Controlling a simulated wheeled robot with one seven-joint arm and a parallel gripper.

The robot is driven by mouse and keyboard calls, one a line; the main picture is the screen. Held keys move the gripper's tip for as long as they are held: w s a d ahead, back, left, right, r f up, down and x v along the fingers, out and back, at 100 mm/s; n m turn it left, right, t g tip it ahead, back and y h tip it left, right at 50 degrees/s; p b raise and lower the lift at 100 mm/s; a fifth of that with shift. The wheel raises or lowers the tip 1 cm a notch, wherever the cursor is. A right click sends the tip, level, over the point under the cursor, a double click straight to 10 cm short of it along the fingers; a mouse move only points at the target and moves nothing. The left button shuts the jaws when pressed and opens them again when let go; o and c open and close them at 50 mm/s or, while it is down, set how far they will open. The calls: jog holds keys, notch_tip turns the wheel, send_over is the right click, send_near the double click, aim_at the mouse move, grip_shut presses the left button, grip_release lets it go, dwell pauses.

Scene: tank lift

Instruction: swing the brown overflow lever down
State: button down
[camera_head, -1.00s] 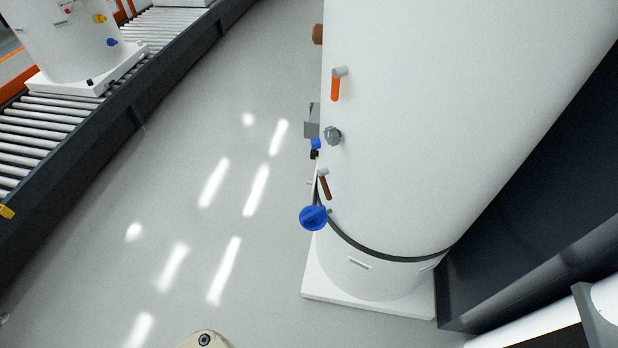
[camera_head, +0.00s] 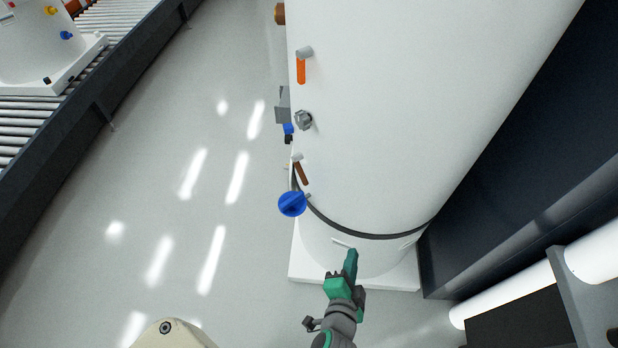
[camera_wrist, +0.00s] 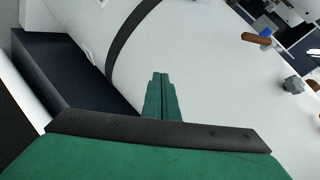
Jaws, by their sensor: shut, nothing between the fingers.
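The brown overflow lever (camera_head: 301,172) is on the lower left of the big white tank (camera_head: 390,130), just above the blue round knob. It hangs down and slightly to the right from its grey stub. In the wrist view the brown lever (camera_wrist: 257,39) shows at the upper right. My gripper (camera_head: 351,262) is in front of the tank's foot, below and right of the lever and apart from it. Its green fingers (camera_wrist: 160,95) are together with nothing between them.
An orange lever (camera_head: 301,70) and a grey knob (camera_head: 303,120) are higher on the tank. The blue knob (camera_head: 292,204) sticks out just below the brown lever. A dark wall (camera_head: 520,190) stands at right. Open floor (camera_head: 190,200) lies left, with a roller conveyor (camera_head: 60,110) beyond.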

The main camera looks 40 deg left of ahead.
jog(key=w+a+r+g+y, duration=0.2)
jog(key=w+a+r+y, duration=0.15)
jog(key=w+a, duration=0.25)
jog(key=n+g+y, duration=0.1)
jog(key=n+g, duration=0.3)
jog(key=g, duration=0.4)
send_near(304, 177)
jog(key=shift+x, duration=3.2)
jog(key=shift+a+f, duration=0.1)
jog(key=shift+f, duration=0.05)
